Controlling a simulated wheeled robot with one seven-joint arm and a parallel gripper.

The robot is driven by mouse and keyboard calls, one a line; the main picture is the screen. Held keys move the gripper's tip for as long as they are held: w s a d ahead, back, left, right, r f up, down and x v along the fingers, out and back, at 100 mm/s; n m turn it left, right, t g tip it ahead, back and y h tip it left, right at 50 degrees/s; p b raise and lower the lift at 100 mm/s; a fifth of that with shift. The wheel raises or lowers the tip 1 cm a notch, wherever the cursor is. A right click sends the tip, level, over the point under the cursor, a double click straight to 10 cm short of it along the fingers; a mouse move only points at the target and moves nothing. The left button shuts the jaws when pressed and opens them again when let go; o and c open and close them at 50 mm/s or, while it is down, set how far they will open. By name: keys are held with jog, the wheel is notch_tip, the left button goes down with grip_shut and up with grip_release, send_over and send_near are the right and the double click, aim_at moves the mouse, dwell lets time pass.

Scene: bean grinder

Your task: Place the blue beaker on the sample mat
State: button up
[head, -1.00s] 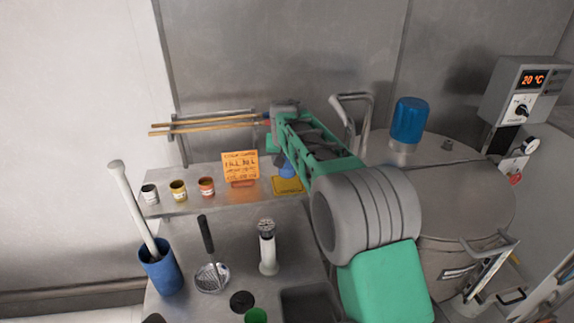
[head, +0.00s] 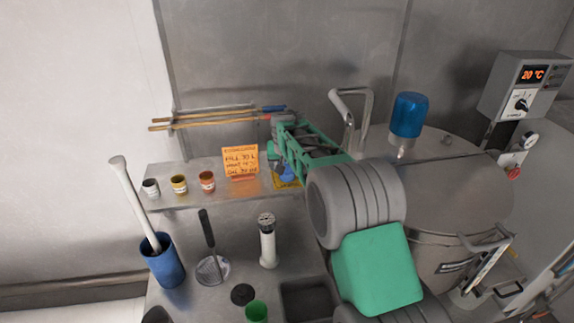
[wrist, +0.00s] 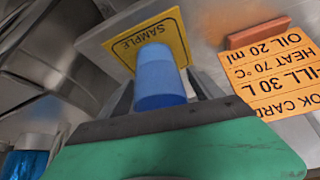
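The blue beaker (wrist: 162,80) is between the fingers of my gripper (wrist: 164,88) in the wrist view, with a finger against each side. The yellow sample mat (wrist: 176,28), with dark lettering, lies right beyond the beaker and is partly covered by it. In the head view my gripper (head: 284,160) is over the shelf's right end, mostly hidden by my green arm. A little of the beaker (head: 287,173) and the yellow edge of the mat (head: 284,187) show below it. I cannot tell whether the beaker's base touches the mat.
An orange card (head: 240,162) stands just left of the mat, with several small jars (head: 179,184) farther left. Wooden-handled tools (head: 205,121) hang on a rack behind. A large steel tank with a blue-capped fitting (head: 408,115) stands at the right.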

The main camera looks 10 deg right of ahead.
jog(key=shift+s+r, duration=0.1)
jog(key=shift+r, duration=0.35)
jog(key=b+v, duration=0.2)
jog(key=v, duration=0.9)
jog(key=s+f+n+g, duration=0.1)
jog(key=s+f, duration=0.3)
jog(key=s, duration=1.2)
jog(key=s+d+f+n+y, duration=0.1)
jog(key=s+f, duration=0.3)
jog(key=s, duration=1.1)
jog(key=shift+s+f+g, duration=0.25)
jog(key=shift+s+g, duration=0.15)
